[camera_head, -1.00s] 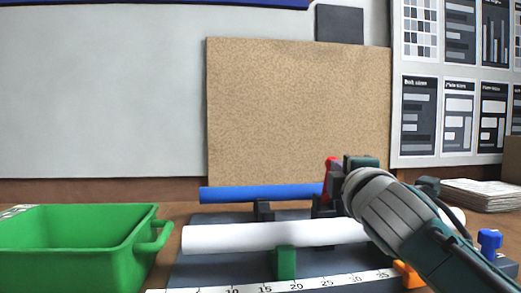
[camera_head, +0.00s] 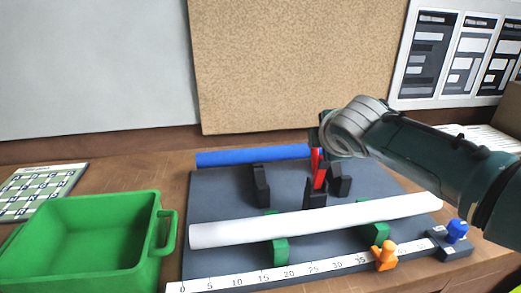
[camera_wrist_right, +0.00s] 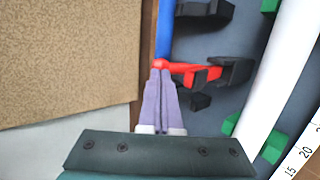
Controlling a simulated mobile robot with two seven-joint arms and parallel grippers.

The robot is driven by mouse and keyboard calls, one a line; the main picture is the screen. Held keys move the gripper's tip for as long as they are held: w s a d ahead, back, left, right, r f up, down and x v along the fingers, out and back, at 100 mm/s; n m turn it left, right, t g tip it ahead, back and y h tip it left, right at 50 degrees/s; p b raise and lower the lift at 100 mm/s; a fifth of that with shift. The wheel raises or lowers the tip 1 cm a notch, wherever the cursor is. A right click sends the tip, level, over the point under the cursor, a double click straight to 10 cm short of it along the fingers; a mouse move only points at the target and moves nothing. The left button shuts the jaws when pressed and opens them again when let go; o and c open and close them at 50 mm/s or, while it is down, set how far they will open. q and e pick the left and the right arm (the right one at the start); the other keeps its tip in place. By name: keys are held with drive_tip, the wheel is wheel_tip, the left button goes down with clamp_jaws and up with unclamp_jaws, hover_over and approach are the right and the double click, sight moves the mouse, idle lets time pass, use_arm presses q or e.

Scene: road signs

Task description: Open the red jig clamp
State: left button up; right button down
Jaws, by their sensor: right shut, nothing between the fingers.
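The red jig clamp (camera_head: 319,172) stands near the back of the dark jig board (camera_head: 225,205), its red lever rising steeply from a black base. In the right wrist view its red lever (camera_wrist_right: 190,68) runs sideways, with a rounded red end at the left. My right gripper (camera_wrist_right: 163,78) is shut and empty, its fingertips at that rounded end; whether they touch cannot be told. In the head view my right wrist covers the lever's top and the fingers. My left gripper is not in view.
A blue tube (camera_head: 250,156) lies behind the clamp and a white tube (camera_head: 300,222) in front, on green supports. A green bin (camera_head: 85,235) stands at the left. An orange peg (camera_head: 385,256) and a blue knob (camera_head: 457,229) are at the front right.

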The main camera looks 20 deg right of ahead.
drive_tip(key=shift+w+d+f, duration=0.15)
drive_tip(key=shift+w+d, duration=0.05)
drive_tip(key=shift+w, duration=0.65)
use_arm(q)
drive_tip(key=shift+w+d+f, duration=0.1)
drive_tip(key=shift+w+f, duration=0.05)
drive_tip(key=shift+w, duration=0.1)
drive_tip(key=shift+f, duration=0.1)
use_arm(e)
drive_tip(key=shift+d+f, duration=0.1)
drive_tip(key=shift+f, duration=0.05)
